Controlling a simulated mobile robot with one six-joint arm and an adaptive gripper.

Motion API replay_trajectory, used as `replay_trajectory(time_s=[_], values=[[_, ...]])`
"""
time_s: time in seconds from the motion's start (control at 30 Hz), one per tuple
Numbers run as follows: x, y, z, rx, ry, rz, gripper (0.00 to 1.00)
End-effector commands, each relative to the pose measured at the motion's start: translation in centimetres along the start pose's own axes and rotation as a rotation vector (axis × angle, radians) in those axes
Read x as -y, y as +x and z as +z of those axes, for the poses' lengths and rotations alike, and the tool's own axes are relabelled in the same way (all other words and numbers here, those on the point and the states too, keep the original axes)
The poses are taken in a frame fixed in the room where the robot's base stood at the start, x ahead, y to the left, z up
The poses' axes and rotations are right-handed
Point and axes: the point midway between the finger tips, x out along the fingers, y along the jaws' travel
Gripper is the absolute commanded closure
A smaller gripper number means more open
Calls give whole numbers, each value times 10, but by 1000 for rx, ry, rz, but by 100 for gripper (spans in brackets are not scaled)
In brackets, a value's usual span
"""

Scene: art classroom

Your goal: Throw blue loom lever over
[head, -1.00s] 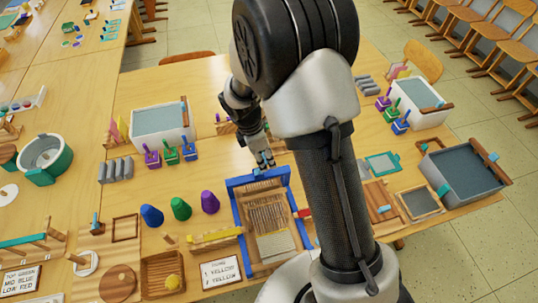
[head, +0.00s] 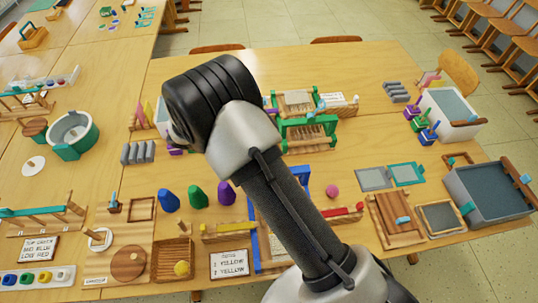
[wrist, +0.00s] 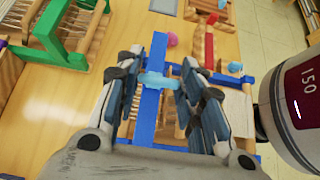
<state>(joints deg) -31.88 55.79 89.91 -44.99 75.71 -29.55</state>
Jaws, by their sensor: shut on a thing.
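The blue loom (head: 252,228) stands on the table in the head view, mostly hidden behind my arm. In the wrist view its blue lever (wrist: 150,108) runs as a bar between my fingers, with a light blue handle (wrist: 155,81) across it. My gripper (wrist: 170,84) is shut on this handle, with a finger on each side. In the head view my gripper and the lever are hidden by my arm.
A green loom (head: 308,130) stands behind the blue one and shows at upper left in the wrist view. A pink ball (head: 332,190) and a red-topped wooden piece (head: 340,215) lie right of the arm. Blue, green and purple cones (head: 197,196) stand to the left.

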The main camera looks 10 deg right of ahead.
Motion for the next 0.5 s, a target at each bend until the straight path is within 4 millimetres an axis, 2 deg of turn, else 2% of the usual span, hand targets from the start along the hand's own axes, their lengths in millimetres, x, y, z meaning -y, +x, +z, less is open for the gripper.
replay_trajectory(time_s=[0.1, 0.5], values=[[0, -2, -7, -13, 0, 3, 100], [0, -3, -11, -18, -1, 2, 100]])
